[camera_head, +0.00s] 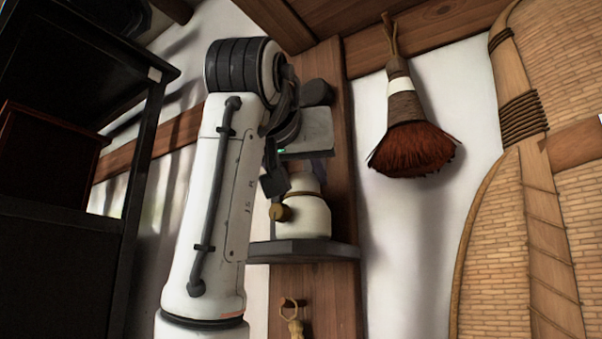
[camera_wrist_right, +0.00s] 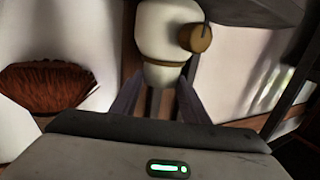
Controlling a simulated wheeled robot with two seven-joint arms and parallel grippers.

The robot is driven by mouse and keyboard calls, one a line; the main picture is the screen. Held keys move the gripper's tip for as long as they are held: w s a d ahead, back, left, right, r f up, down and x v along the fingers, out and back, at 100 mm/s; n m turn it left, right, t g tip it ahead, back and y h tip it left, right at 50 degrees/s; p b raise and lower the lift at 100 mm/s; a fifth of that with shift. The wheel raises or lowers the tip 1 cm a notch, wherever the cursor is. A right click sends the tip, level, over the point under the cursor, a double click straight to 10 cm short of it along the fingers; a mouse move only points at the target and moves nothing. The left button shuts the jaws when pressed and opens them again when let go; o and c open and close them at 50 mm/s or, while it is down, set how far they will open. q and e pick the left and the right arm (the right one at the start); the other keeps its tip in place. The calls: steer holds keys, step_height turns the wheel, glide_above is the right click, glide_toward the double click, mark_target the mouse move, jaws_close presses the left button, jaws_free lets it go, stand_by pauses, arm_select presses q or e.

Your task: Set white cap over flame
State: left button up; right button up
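A white, rounded vessel (camera_head: 302,218) with a tan band and a round wooden knob (camera_head: 279,212) on its side stands upright on a dark shelf. Its narrower white top (camera_head: 304,182), above the band, may be the white cap; I cannot tell whether it is a separate piece. My right gripper (camera_head: 309,172) is just above the vessel, pointing down. In the right wrist view, its spread fingers (camera_wrist_right: 160,92) stand on either side of the white top (camera_wrist_right: 163,76), with no clear grip on it. I see no flame. My left gripper is not in view.
The dark shelf (camera_head: 300,252) is fixed to a wooden post. A red-brown brush (camera_head: 412,148) hangs to the right, beside large woven panels (camera_head: 520,220). A small tasselled item (camera_head: 294,326) hangs below the shelf. A dark cabinet (camera_head: 60,240) stands at the left.

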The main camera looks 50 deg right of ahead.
steer(key=o, duration=0.4)
steer(key=shift+o, duration=0.2)
steer(key=shift+a+r, duration=0.1)
steer(key=shift+r, duration=0.1)
steer(key=b+v, duration=0.1)
steer(key=v, duration=1)
steer(key=shift+s+a+b, duration=0.3)
steer(key=shift+a, duration=0.05)
